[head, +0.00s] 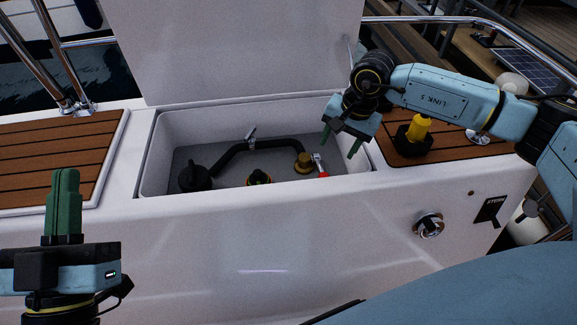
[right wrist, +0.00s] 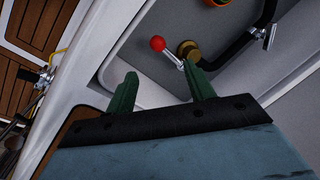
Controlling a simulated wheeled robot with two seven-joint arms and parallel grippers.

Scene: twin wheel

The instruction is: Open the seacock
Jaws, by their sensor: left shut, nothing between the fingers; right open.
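The seacock's brass body (head: 304,161) sits in the open locker, at the right end of a black hose. Its short metal lever with a red knob (head: 323,174) lies just right of it. In the right wrist view the red knob (right wrist: 157,43), metal lever (right wrist: 173,60) and brass body (right wrist: 188,49) show just beyond the fingertips. My right gripper (head: 339,147) is open and empty, above the locker's right end, apart from the lever. Its fingers also show in the right wrist view (right wrist: 160,76). My left gripper (head: 66,173) is shut and empty at the lower left, outside the locker.
The locker's lid (head: 250,50) stands open behind it. The white locker rim (head: 250,190) borders the opening. A yellow-and-black object (head: 418,130) stands on the right teak panel.

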